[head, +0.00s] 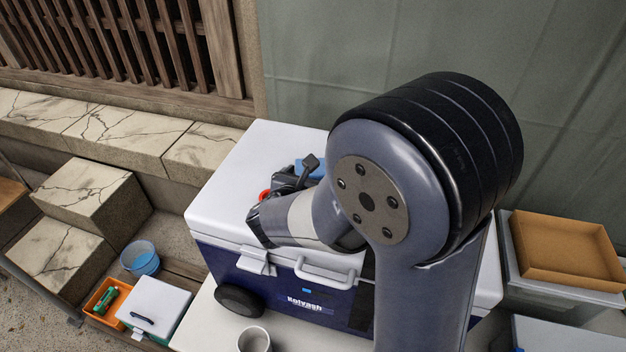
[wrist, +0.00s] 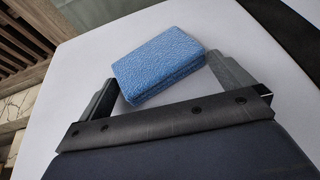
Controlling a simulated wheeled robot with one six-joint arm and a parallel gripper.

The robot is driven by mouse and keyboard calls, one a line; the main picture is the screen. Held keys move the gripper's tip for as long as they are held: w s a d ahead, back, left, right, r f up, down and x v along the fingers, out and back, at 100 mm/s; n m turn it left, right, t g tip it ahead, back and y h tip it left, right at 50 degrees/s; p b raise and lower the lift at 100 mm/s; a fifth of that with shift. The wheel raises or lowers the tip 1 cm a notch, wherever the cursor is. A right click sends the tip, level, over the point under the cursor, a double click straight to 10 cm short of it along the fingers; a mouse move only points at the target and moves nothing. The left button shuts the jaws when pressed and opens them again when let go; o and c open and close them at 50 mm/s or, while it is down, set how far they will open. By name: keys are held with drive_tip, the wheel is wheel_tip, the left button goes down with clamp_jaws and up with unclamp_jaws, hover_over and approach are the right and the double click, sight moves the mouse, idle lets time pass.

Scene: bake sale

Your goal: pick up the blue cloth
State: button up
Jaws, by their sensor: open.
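The blue cloth (wrist: 158,64) is a folded, textured blue block lying on the white lid of a cooler. In the wrist view it lies between and slightly beyond the two fingers of my gripper (wrist: 168,85), which is open. The right fingertip is close to the cloth's right end; I cannot tell whether they touch. In the head view only part of the cloth (head: 311,168) shows behind my gripper (head: 306,166), and my arm hides much of the lid.
The cooler (head: 262,150) has a dark blue body and a front handle. A mug (head: 254,340) stands in front of it. At the lower left are a blue bucket (head: 140,258), an orange bin (head: 101,304) and a small white-lidded box (head: 152,302). A brown tray (head: 565,250) sits at right.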

drive_tip(key=shift+c, duration=0.6)
drive_tip(key=c, duration=0.4)
